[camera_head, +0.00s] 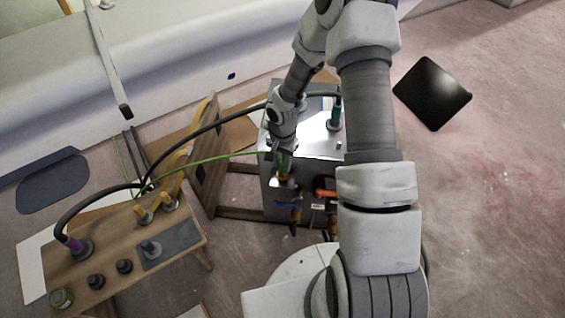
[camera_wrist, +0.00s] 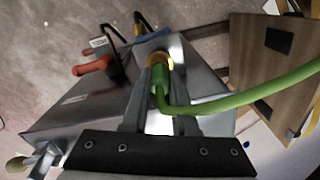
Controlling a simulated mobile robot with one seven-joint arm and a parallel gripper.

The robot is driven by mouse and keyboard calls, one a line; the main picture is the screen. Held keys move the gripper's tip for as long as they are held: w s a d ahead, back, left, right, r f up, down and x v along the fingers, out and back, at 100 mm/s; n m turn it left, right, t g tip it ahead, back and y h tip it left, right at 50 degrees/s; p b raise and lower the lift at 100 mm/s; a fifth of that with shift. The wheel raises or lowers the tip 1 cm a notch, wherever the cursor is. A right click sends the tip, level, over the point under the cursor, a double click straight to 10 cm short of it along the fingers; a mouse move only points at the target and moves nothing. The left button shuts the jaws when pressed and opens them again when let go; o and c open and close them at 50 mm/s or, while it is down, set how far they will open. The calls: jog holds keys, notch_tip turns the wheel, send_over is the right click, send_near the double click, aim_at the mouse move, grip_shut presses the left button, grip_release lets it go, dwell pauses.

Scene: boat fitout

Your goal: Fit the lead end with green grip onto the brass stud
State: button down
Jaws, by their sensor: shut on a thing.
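My gripper (camera_head: 283,148) is shut on the green grip (camera_wrist: 160,92) of a lead end, at the near side of a grey metal box. The green lead (camera_wrist: 245,97) bends away from the grip to the right in the wrist view; in the head view it runs left to the wooden bench. A brass-coloured part (camera_wrist: 158,60) shows just beyond the grip, over a grey metal ledge; it also shows below the grip in the head view (camera_head: 283,178). I cannot tell whether this is the stud or the lead's own end, nor whether the lead is seated.
The grey box (camera_head: 315,140) carries a dark green-gripped black lead (camera_head: 335,117) on top and a red handle (camera_head: 325,193) on its front. The wooden bench (camera_head: 185,235) at left holds a purple-gripped lead (camera_head: 73,244) and several knobs. A black panel (camera_head: 432,93) lies right; floor there is clear.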

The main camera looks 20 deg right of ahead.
jog(key=shift+f, duration=0.15)
jog(key=shift+f+b, duration=0.45)
jog(key=shift+b, duration=0.2)
jog(key=shift+c, duration=0.2)
grip_release()
dwell(0.4)
jog(key=shift+r+p, duration=3.05)
jog(key=shift+r, duration=1.25)
